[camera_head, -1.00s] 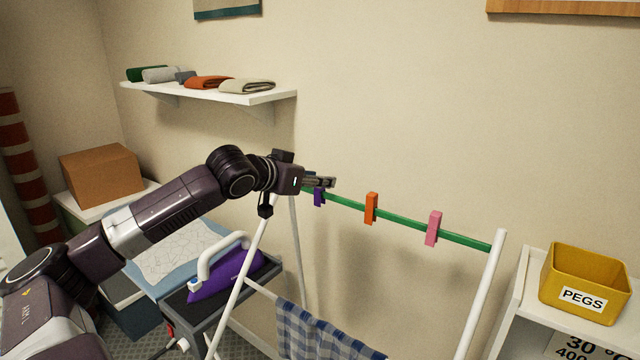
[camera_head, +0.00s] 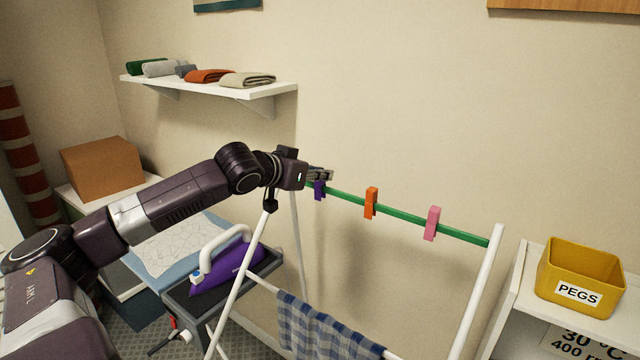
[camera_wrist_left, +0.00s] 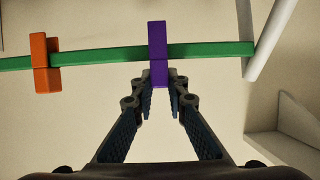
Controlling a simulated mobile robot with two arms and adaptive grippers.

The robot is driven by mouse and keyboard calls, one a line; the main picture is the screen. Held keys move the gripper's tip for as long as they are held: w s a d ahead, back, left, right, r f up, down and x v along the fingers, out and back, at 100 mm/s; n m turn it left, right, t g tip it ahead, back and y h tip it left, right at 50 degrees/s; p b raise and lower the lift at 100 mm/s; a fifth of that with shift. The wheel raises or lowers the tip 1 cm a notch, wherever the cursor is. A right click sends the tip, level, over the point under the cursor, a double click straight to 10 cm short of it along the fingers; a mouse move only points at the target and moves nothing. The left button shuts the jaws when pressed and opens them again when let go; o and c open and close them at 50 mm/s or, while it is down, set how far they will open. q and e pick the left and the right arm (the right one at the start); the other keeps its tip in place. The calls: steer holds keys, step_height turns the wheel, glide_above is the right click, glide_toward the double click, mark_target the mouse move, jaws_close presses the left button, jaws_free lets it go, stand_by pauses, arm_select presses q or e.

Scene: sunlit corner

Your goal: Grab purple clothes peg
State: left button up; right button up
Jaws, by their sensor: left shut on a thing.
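The purple clothes peg (camera_head: 319,190) is clipped upright on the green rail (camera_head: 345,198) of the white drying rack, near its left end in the head view. My left gripper (camera_head: 326,175) is at the upper part of this peg. In the left wrist view, the purple peg (camera_wrist_left: 157,42) crosses the rail, and the left fingertips (camera_wrist_left: 160,82) are shut on its near end, one on each side. The peg is still on the rail. My right gripper is not in view.
An orange peg (camera_head: 371,203) and a pink peg (camera_head: 432,223) sit further right on the rail. A yellow PEGS box (camera_head: 580,275) stands on the white unit at right. A checked cloth (camera_head: 325,330) hangs below. A purple iron (camera_head: 225,268) stands left of the rack.

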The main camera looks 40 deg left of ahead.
arm_select(q)
step_height(320, 180, up, 20)
steer(key=p, duration=0.1)
steer(key=shift+p, duration=0.3)
stand_by(0.5)
